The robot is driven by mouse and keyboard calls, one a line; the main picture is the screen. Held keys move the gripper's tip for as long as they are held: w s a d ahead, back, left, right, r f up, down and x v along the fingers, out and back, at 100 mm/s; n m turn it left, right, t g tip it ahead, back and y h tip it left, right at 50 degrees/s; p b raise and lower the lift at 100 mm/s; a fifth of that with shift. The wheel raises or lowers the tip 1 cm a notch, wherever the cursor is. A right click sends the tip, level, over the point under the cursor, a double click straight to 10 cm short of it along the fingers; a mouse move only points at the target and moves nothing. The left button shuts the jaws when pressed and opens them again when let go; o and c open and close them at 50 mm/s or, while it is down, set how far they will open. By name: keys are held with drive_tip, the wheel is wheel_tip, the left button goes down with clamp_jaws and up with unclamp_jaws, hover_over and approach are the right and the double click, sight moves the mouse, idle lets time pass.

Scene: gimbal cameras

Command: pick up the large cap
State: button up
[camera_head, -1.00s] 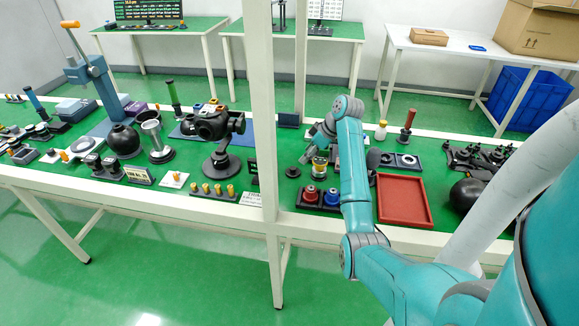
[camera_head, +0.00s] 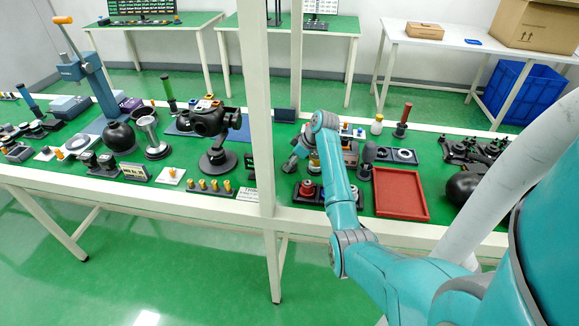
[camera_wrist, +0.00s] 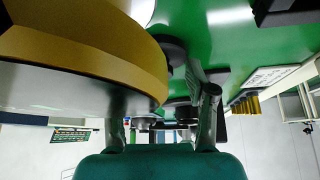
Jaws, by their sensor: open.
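My gripper (camera_head: 291,163) is low over the table, left of a small yellow-banded part (camera_head: 314,165). Its fingers are apart in the wrist view (camera_wrist: 163,100), with nothing clearly held. A dark round piece (camera_wrist: 172,52) on the green top shows near the right finger in the wrist view; it may be the large cap, but I cannot be sure. In the head view my gripper covers the spot where a small black disc lay. A large gold-and-grey round body (camera_wrist: 90,50) fills the upper left of the wrist view, very close to the camera.
A black holder with red and blue parts (camera_head: 307,188) is in front of my gripper. A red tray (camera_head: 401,193) lies to the right. A black gimbal camera (camera_head: 216,130) stands to the left. A white post (camera_head: 256,100) rises left of my arm.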

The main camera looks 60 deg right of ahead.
drive_tip(key=c, duration=0.8)
drive_tip(key=shift+c, duration=0.2)
